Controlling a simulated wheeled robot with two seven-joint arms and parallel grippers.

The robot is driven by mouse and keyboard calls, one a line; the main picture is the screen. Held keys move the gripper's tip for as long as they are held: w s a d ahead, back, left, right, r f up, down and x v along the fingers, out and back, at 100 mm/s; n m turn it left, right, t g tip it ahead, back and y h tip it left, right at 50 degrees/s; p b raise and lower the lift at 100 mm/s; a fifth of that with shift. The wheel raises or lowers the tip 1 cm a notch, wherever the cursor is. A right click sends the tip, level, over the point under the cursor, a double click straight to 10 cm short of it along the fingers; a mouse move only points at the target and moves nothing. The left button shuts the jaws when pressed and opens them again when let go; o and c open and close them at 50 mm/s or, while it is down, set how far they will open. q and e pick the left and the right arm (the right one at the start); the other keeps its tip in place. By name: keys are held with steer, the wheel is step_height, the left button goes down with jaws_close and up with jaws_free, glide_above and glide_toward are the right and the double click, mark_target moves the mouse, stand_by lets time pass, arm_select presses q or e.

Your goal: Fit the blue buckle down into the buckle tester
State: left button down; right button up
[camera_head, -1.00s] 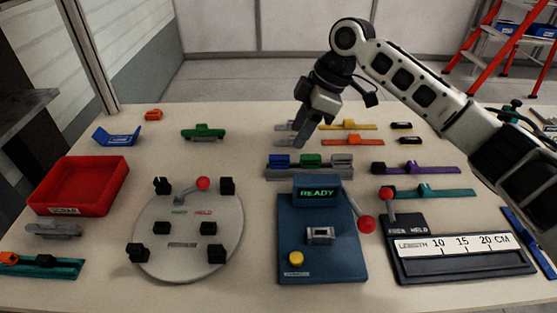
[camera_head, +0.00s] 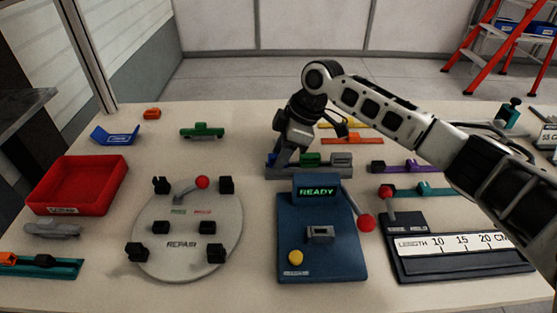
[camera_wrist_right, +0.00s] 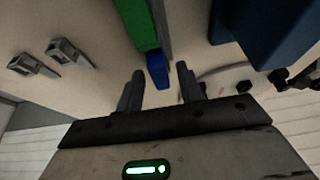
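The blue buckle sits at the end of a grey rack (camera_head: 310,173), mostly hidden behind my right gripper (camera_head: 281,158) in the head view. The buckle tester (camera_head: 293,218) is a dark blue block with a lit READY screen, a metal socket (camera_head: 320,234), a yellow button and a red-knobbed lever. The socket looks empty. My left gripper is out of view.
A round repair fixture (camera_head: 185,258) and a red tray (camera_head: 80,185) stand to the left. A length gauge (camera_head: 455,245) lies right of the tester.

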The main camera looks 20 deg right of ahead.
jaws_close()
steer(key=shift+r, duration=0.1)
